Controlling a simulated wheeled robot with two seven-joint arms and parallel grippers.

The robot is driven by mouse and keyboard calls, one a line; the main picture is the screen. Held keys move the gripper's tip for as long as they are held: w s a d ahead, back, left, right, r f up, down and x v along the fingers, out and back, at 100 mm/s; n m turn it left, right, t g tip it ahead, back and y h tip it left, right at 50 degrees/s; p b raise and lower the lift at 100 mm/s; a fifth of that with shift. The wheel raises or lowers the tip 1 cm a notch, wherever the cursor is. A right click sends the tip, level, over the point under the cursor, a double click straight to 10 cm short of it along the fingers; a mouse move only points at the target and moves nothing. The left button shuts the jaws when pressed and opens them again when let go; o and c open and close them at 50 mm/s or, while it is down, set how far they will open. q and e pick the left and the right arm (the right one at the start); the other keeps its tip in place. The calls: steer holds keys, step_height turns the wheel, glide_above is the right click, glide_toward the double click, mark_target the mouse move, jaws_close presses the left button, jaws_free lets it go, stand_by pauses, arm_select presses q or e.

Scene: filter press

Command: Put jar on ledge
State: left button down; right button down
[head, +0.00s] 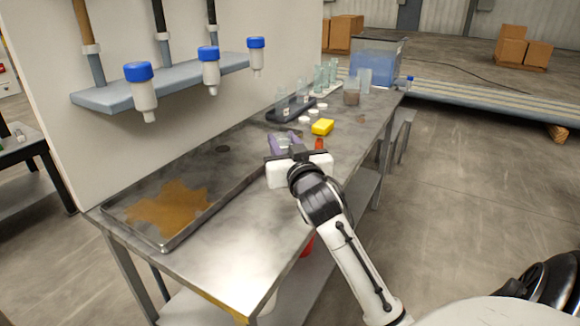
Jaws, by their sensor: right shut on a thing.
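My right gripper (287,143) reaches out over the metal bench, its two purple-grey fingers pointing away from me. It is shut on a small pale, clear thing that looks like the jar (285,138); the gripper body hides most of it. I cannot tell whether it touches the bench. A blue-grey ledge (180,79) is fixed to the wall at the upper left, above the bench and left of the gripper. Blue-capped white bottles hang through it, with bare stretches between them. My left gripper is not in view.
The bench (245,235) holds a tray (165,243) with a brown spill at the near left. The near right bench top is clear.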

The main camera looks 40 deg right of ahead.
step_height(320, 180, down, 5)
steer(key=shift+s+r+b, duration=0.1)
steer(key=shift+r+b, duration=0.1)
steer(key=shift+b, duration=0.25)
steer(key=shift+f, duration=0.35)
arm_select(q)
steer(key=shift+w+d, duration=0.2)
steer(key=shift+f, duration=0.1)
arm_select(e)
steer(key=shift+f, duration=0.1)
steer(key=shift+f, duration=0.15)
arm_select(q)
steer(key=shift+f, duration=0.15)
arm_select(e)
steer(key=c, duration=1.4)
jaws_free()
steer(key=shift+o, duration=0.2)
steer(key=shift+r, duration=0.25)
arm_select(q)
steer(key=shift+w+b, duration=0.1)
steer(key=shift+b, duration=0.25)
arm_select(e)
steer(key=v, duration=1.2)
